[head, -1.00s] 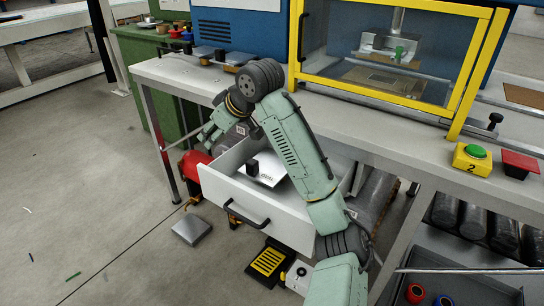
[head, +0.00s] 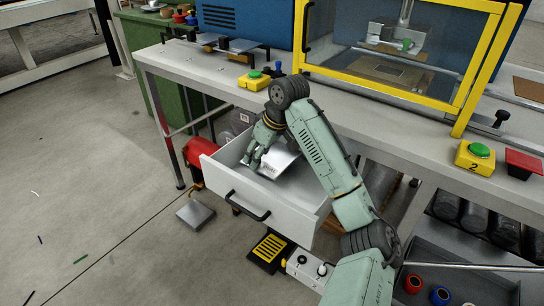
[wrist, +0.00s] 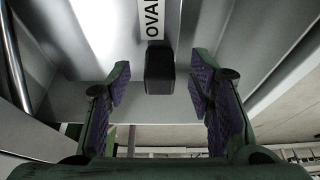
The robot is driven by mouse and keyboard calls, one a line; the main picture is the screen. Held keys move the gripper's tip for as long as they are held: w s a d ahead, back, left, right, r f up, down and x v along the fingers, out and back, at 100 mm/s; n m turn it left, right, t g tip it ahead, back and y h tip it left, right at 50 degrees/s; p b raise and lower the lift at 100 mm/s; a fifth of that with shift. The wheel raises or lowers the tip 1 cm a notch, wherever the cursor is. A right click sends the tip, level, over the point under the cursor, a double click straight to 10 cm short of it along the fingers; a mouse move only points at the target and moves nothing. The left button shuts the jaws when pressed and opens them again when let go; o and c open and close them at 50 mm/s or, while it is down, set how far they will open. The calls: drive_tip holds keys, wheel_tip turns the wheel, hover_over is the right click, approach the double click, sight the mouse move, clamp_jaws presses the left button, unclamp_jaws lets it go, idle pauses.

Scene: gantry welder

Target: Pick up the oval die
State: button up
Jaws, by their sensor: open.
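The oval die lies in the open white drawer (head: 232,187). In the head view the die (head: 281,160) is a silvery plate, partly covered by my arm. In the wrist view its white label (wrist: 152,18) reads "OVAL", and a black block-shaped knob (wrist: 160,72) stands beside the label. My gripper (head: 252,160) reaches down into the drawer and hides the knob in the head view. In the wrist view my gripper (wrist: 159,88) is open, with one finger on each side of the knob and a gap on both sides.
The workbench edge (head: 380,142) runs just behind the drawer. A yellow-framed enclosure (head: 392,85) stands on it, with yellow button boxes (head: 254,81) nearby. A metal block (head: 195,214) and a yellow-black pedal (head: 269,249) are on the floor.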

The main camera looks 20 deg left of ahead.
drive_tip(key=shift+w+a+f, duration=0.1)
drive_tip(key=shift+a+f, duration=0.1)
drive_tip(key=shift+f, duration=0.45)
drive_tip(key=shift+c, duration=0.3)
clamp_jaws()
drive_tip(key=shift+r, duration=0.1)
